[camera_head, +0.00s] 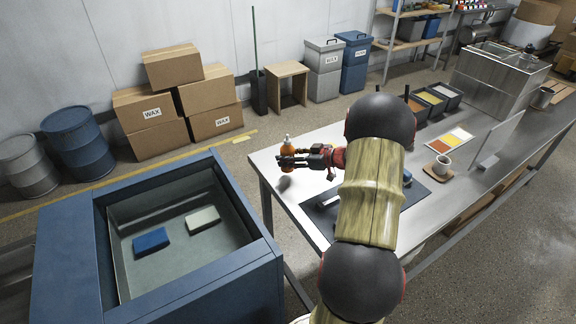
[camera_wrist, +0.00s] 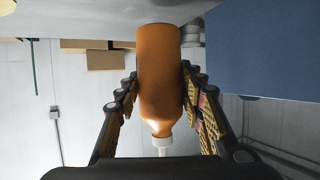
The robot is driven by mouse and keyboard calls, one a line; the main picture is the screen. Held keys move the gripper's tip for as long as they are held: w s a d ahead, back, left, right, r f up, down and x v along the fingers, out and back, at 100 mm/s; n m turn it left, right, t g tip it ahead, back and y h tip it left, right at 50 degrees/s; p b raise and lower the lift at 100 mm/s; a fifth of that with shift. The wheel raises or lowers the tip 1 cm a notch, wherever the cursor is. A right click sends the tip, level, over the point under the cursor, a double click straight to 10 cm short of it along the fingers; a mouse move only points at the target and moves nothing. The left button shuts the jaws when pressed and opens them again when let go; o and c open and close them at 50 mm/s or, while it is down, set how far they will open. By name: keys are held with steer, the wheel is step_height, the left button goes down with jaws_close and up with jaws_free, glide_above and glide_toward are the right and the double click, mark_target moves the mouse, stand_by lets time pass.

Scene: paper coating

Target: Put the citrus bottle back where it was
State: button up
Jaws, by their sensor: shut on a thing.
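The citrus bottle (camera_head: 288,147) is orange with a pale cap. My gripper (camera_head: 305,160) is shut on it near the left end of the steel table (camera_head: 268,164). In the wrist view the bottle (camera_wrist: 160,85) lies between the two fingers of my gripper (camera_wrist: 160,100), and its pale nozzle points down in that picture. In the head view the bottle looks upright. A shadow lies on the table below it, but I cannot tell for sure whether its base touches the table.
A blue-framed basin (camera_head: 255,262) with a blue block (camera_head: 151,240) and a pale block (camera_head: 202,220) stands left of the table. A dark mat (camera_head: 318,217) lies under my arm.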

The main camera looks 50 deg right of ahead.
step_height(320, 180, down, 3)
steer(key=shift+f+b, duration=0.2)
steer(key=shift+b, duration=0.75)
steer(key=shift+r, duration=0.15)
steer(key=o, duration=1.3)
steer(key=shift+f, duration=0.2)
steer(key=shift+c, duration=0.2)
steer(key=shift+o, duration=0.4)
steer(key=shift+r, duration=0.2)
steer(key=p+v, duration=0.4)
steer(key=v, duration=0.8)
